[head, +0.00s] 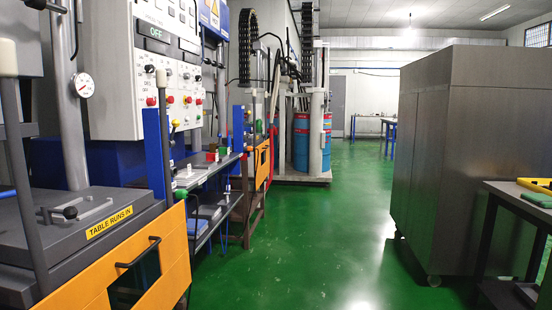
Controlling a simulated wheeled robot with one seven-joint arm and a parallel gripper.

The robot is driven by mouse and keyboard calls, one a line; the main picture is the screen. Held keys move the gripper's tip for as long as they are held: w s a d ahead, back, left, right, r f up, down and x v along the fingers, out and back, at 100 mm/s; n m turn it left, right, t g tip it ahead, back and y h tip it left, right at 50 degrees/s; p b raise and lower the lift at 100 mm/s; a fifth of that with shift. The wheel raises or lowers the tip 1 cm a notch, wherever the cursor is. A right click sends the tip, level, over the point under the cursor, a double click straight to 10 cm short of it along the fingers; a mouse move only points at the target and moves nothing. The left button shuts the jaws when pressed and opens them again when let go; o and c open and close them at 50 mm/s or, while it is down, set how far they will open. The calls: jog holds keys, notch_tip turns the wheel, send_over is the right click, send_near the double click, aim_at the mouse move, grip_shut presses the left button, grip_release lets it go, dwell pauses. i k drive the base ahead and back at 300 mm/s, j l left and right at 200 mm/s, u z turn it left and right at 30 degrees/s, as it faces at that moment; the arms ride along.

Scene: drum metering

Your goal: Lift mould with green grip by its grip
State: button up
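A small green piece (180,193), possibly a grip, shows at the near end of a narrow blue-framed bench (210,172) left of centre. Pale grey items (189,173) sit behind it. Another small green piece (222,152) shows farther back on the bench, beside a small red-topped item (211,157). They are too small for me to tell which one is the mould with the green grip. My gripper is not in view.
An orange guard (178,245) with a black handle fronts the grey press table (75,222) at left. A tall grey cabinet (470,150) on casters stands at right, beside a dark table holding a yellow-rimmed tray (535,186). The green floor (320,230) between is clear.

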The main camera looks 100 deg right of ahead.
aim_at(224, 153)
jog(key=z, duration=2.9)
jog(key=i+l+z, duration=0.1)
jog(key=i+z, duration=0.4)
jog(key=i, duration=1.3)
